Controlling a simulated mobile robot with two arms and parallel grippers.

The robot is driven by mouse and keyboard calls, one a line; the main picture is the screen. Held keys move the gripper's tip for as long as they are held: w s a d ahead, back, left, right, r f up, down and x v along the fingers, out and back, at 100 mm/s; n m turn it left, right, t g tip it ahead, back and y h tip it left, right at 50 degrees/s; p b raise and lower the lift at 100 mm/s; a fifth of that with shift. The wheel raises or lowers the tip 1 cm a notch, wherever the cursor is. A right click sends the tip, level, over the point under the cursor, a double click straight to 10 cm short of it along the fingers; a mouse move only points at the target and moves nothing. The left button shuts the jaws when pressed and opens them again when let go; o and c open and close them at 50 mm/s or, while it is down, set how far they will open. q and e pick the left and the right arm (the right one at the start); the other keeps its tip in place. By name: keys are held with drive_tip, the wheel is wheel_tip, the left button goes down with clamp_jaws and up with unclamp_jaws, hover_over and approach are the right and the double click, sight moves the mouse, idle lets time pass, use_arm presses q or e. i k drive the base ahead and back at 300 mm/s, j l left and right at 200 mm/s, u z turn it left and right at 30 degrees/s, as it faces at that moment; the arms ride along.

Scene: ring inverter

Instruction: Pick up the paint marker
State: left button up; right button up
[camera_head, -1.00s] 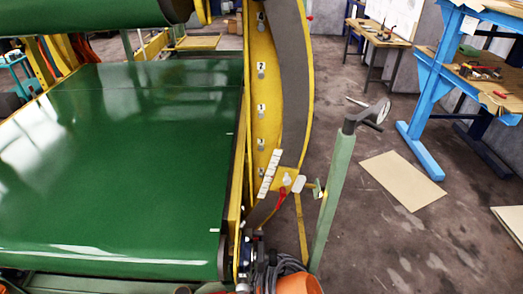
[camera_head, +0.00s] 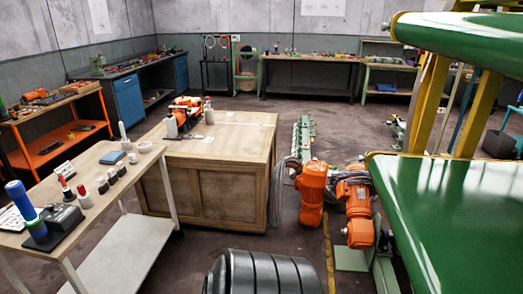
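I cannot pick out the paint marker for certain. Several small items stand on the light wooden table (camera_head: 135,172) at the left, among them a red-topped bottle (camera_head: 67,190) and a red-and-white one (camera_head: 84,197). They are too small to identify. A slim pale upright item (camera_head: 123,136) stands near the far end of this table. Neither of my grippers is in view.
A large wooden crate (camera_head: 215,185) stands at centre, with bottles and an orange device (camera_head: 187,103) on top. Orange motors (camera_head: 313,190) stand right of it. A black ribbed drum (camera_head: 262,272) is in front. A green conveyor (camera_head: 450,220) fills the right. Workbenches line the back.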

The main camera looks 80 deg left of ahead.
sight(60, 177)
drive_tip(key=u, duration=4.2)
drive_tip(key=i+l, duration=0.25)
drive_tip(key=i+l+u, duration=0.15)
drive_tip(key=l, duration=0.3)
drive_tip(key=i, duration=0.1)
